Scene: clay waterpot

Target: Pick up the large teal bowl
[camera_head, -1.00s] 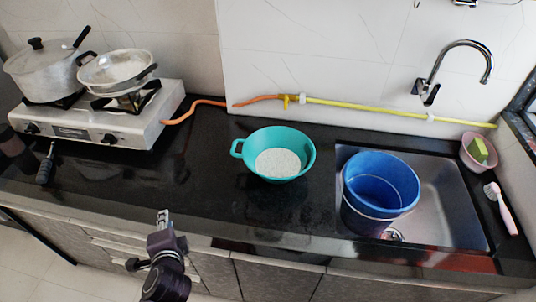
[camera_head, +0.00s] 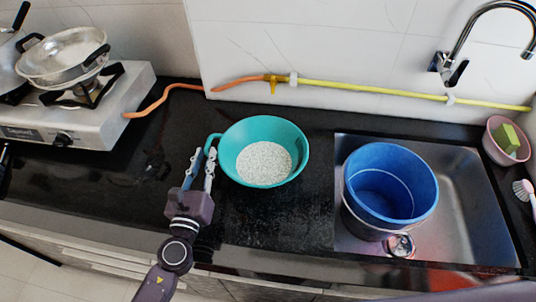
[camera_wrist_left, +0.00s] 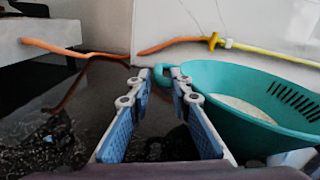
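The large teal bowl (camera_head: 294,138) sits upright on the black counter with pale white grains inside. Its loop handle (camera_head: 211,143) points left, toward my left gripper (camera_head: 202,156). My left gripper is open, its two fingers apart, low over the counter just left of the bowl. In the left wrist view, the bowl (camera_wrist_left: 225,80) is at the right, with dark slots on its inner wall. There the handle shows at the tips of my left gripper (camera_wrist_left: 159,74); I cannot tell whether they touch it. My right gripper is not in view.
A blue bucket (camera_head: 408,180) stands in the steel sink (camera_head: 458,215) to the right. A gas stove (camera_head: 110,125) with pans is at the left. An orange and yellow hose (camera_head: 370,90) runs along the wall.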

